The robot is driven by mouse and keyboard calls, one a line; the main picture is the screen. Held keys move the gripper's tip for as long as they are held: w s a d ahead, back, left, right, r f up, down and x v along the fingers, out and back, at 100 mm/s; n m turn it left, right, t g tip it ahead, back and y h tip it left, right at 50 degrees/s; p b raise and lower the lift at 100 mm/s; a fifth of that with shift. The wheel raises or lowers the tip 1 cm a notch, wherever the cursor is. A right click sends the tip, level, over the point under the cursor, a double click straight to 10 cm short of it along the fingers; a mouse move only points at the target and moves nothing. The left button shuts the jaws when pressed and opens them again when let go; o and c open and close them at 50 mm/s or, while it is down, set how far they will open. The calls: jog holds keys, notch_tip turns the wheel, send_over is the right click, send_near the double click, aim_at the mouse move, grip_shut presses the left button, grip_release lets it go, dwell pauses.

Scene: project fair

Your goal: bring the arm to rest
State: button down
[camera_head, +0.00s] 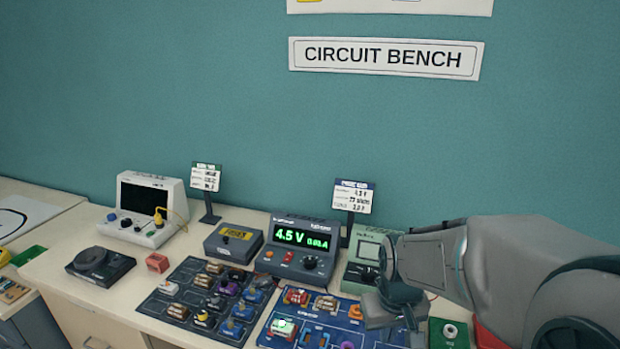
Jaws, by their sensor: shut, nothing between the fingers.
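My gripper (392,303) is at the right, at the end of my grey arm, above the right part of the blue circuit board (345,309). Its fingers look closed and I see nothing held in them. The arm reaches in from the right edge and covers part of the bench and the green device behind it. I cannot tell whether the gripper touches the board.
A power supply (297,250) reading 4.5 V stands behind the boards. A dark parts tray (204,296), a green meter (363,262), an oscilloscope (144,205), a black device (100,266) and two sign stands (352,200) crowd the bench. The space above the bench's left side is free.

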jog(key=s+r+m+t, duration=0.1)
jog(key=s+r+t, duration=0.1)
jog(key=s+r, duration=0.5)
jog(key=s, duration=0.3)
jog(key=shift+m, duration=0.3)
jog(key=shift+f, duration=0.1)
